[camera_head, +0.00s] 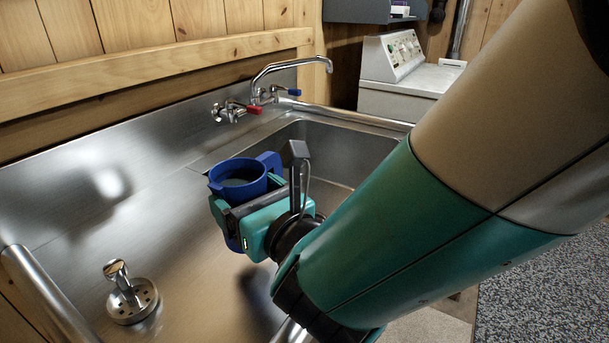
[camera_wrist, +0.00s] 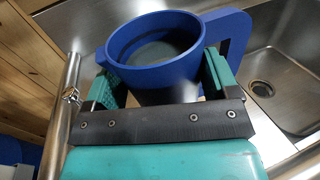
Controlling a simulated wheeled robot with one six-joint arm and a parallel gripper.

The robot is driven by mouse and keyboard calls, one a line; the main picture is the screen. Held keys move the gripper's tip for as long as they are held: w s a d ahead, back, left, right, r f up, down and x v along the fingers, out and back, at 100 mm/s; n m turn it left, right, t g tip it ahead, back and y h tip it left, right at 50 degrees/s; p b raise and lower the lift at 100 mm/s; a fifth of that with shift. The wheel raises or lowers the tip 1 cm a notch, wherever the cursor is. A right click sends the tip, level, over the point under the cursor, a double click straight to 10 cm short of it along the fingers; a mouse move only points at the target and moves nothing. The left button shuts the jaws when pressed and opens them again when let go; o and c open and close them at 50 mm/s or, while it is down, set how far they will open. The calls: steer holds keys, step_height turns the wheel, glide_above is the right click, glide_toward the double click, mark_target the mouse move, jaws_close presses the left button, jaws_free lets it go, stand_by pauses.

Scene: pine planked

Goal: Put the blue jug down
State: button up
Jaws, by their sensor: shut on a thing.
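The blue jug (camera_head: 238,178) is upright in my gripper (camera_head: 232,206), over the left part of the steel sink unit. In the wrist view the jug (camera_wrist: 150,62) sits between the two teal finger pads of my gripper (camera_wrist: 165,75), with its handle toward the right. The jug's inside looks dark. My gripper is shut on the jug's body. The jug's lower part is mostly hidden by the gripper, and I cannot tell whether its base touches the steel.
The steel drainboard (camera_head: 190,245) has free room around the jug. A metal strainer plug (camera_head: 130,295) stands at the front left. The sink basin (camera_head: 340,155) is to the right, with a tap (camera_head: 275,80) behind. A raised steel rail (camera_head: 45,295) edges the left side.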

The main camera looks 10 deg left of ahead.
step_height(320, 180, down, 5)
steer(key=b, duration=0.3)
steer(key=shift+b, duration=0.35)
steer(key=shift+r, duration=0.15)
